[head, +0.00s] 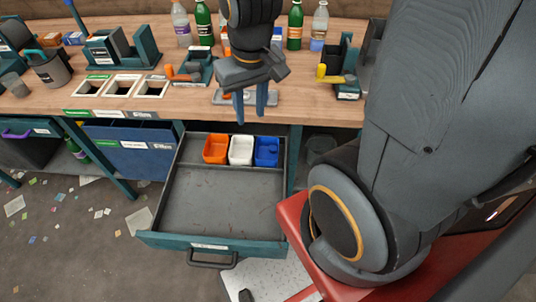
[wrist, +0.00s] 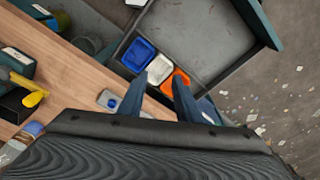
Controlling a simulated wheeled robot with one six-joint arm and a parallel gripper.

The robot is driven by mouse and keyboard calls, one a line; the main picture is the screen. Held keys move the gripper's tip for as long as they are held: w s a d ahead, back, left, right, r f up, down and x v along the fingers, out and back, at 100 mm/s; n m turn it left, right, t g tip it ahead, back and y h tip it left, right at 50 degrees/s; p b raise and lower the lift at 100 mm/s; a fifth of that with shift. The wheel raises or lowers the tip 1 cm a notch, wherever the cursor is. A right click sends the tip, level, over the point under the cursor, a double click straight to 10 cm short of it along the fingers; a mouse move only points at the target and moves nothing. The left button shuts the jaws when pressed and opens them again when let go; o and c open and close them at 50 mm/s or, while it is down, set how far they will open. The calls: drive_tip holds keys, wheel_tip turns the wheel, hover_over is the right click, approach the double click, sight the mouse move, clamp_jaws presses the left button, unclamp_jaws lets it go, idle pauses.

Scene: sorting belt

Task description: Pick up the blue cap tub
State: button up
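The blue cap tub (head: 267,152) stands at the right end of a row of three tubs at the back of the open drawer (head: 215,205). The white tub (head: 241,151) is beside it and the orange tub (head: 216,149) is at the left end. In the wrist view the blue tub (wrist: 138,55) lies beyond the left fingertip. My gripper (head: 250,105) points down above the table's front edge, higher than the tubs and apart from them. Its two blue fingers (wrist: 166,78) are spread with nothing between them.
The wooden table (head: 190,104) has bottles (head: 295,25), sorting holes (head: 121,86) and small holders along it. A yellow-handled lever (head: 322,71) stands to the right. The drawer's front part is empty. Scraps litter the floor at left.

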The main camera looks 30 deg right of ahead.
sight(267, 153)
drive_tip(key=c, duration=0.3)
drive_tip(key=w+d+f+m+g+b, duration=0.1)
drive_tip(key=d+f+m+b, duration=0.1)
drive_tip(key=f, duration=0.4)
drive_tip(key=w+d+f+m+b, duration=0.1)
drive_tip(key=d+f+m+b, duration=0.1)
drive_tip(key=d+f, duration=0.3)
drive_tip(key=w+d+f+m+g+b, duration=0.1)
drive_tip(key=w+d+f+m+b, duration=0.1)
drive_tip(key=f, duration=0.4)
drive_tip(key=shift+d+f+g+y, duration=0.15)
drive_tip(key=shift+d+y, duration=0.05)
drive_tip(key=shift+d, duration=0.25)
drive_tip(key=shift+d+f+g+y, duration=0.15)
drive_tip(key=shift+d+y, duration=0.05)
drive_tip(key=shift+d, duration=0.25)
drive_tip(key=shift+c, duration=1)
drive_tip(key=shift+s+a+f+p, duration=0.15)
drive_tip(key=shift+f+p, duration=0.15)
drive_tip(key=shift+f, duration=1.6)
drive_tip(key=shift+s+a+f+p, duration=0.15)
drive_tip(key=shift+f+p, duration=0.1)
drive_tip(key=shift+f, duration=1.65)
